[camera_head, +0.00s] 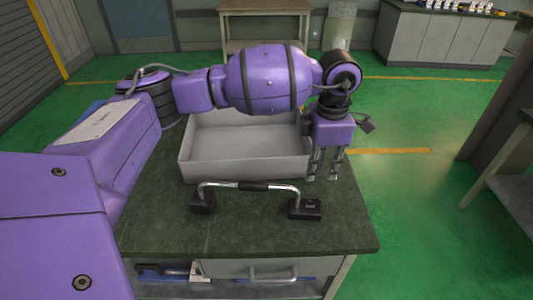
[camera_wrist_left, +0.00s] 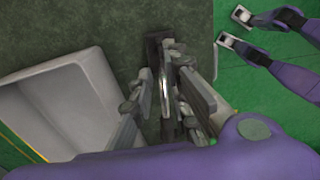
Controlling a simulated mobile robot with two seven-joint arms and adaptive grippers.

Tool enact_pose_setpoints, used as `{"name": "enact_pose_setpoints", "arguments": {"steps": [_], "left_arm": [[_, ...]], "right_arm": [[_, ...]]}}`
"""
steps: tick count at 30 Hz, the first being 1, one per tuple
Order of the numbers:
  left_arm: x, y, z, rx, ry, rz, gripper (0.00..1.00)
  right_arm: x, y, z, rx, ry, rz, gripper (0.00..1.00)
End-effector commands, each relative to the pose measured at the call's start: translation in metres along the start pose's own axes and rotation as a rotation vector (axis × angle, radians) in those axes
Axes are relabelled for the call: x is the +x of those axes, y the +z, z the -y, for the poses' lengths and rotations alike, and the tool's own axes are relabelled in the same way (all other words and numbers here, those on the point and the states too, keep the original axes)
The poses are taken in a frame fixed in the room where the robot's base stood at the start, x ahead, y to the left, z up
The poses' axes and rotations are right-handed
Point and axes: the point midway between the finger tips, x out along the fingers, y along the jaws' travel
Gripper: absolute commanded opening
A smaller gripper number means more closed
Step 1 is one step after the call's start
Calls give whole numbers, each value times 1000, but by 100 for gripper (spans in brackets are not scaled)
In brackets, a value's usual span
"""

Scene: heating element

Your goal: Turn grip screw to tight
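A handle fixture (camera_head: 268,187) lies on the dark green table top, with a silver bar, a black middle grip and a black block at each end. Its right block (camera_head: 305,209) is near the table's front right. My left gripper (camera_head: 323,178) points down just right of the bar's right end, fingers apart and nothing visibly between them. In the left wrist view, the fixture (camera_wrist_left: 163,78) shows beyond and between the fingers, partly covered by them. Contact cannot be told. I cannot make out a separate grip screw. My right gripper is not seen.
A grey open tray (camera_head: 240,168) stands on the table (camera_head: 170,232) behind the handle fixture and left of my left gripper. The table's right edge is close to the gripper. A drawer with a silver handle (camera_head: 272,275) is below the front edge. Bare table lies in front of the fixture.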

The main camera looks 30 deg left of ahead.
Motion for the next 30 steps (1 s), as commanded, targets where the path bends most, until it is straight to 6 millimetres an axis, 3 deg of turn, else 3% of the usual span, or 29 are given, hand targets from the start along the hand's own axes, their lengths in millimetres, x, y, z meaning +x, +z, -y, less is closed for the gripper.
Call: {"name": "enact_pose_setpoints", "arguments": {"steps": [11,14,16,20,24,27,30], "left_arm": [[-8,0,0,0,0,0,16],[-4,1,3,2,-12,3,4],[9,2,15,9,-56,18,0],[58,8,66,22,-251,94,0],[102,15,141,-13,-551,256,0],[115,16,180,-82,-750,391,0],[118,12,205,-188,-923,533,0]], "right_arm": [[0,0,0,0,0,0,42],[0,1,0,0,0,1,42],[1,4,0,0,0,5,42],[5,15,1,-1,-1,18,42],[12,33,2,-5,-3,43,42],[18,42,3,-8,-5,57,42],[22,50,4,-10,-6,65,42]]}}
